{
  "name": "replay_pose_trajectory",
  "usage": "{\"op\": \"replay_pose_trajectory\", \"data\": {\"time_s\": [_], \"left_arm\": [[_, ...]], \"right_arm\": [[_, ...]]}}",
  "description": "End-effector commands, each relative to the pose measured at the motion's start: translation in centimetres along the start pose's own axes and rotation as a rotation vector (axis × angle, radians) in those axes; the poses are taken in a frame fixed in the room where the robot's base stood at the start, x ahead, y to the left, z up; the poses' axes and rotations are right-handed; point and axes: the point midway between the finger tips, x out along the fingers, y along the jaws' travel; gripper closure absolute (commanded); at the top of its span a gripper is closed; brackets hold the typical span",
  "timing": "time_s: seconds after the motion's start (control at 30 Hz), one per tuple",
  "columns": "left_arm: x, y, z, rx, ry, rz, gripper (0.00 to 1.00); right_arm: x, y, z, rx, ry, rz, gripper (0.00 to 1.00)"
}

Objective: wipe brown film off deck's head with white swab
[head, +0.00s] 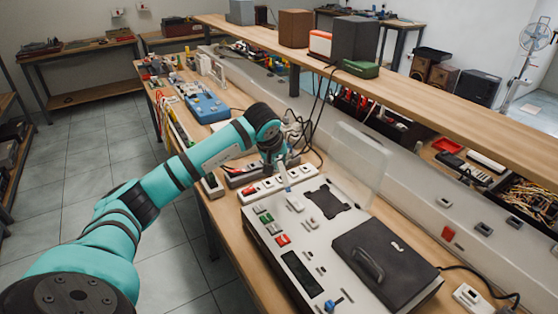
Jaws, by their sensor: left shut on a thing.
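The deck (337,246) is a wide pale machine on the bench, with coloured keys at its left and a clear lid (358,155) raised at the back. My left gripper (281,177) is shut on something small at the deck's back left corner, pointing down. What it holds is too small to make out clearly; a thin pale tip seems to show below the fingers. The white swab cannot be told apart for sure. The deck's head and any brown film on it cannot be made out. My right gripper is not in view.
A black panel with a handle (390,262) covers the deck's right part. A power strip (262,188) lies behind its left corner. Cables hang from the wooden shelf (420,88) above. A blue case (207,107) stands farther along the bench. Tiled floor is open at left.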

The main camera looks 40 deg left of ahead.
Motion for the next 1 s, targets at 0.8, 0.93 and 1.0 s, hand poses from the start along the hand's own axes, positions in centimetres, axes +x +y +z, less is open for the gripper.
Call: {"op": "replay_pose_trajectory", "data": {"time_s": [0.8, 0.93, 1.0], "left_arm": [[1.3, -0.4, 0.7, 0.000, 0.000, 0.000, 1.00], [1.1, -0.1, 1.1, 0.003, 0.000, 0.001, 1.00], [0.8, 0.1, 1.7, 0.003, -0.001, 0.001, 1.00]], "right_arm": [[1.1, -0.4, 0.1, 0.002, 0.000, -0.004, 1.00], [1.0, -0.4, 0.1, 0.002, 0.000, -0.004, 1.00], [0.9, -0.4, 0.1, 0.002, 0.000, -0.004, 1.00]]}}
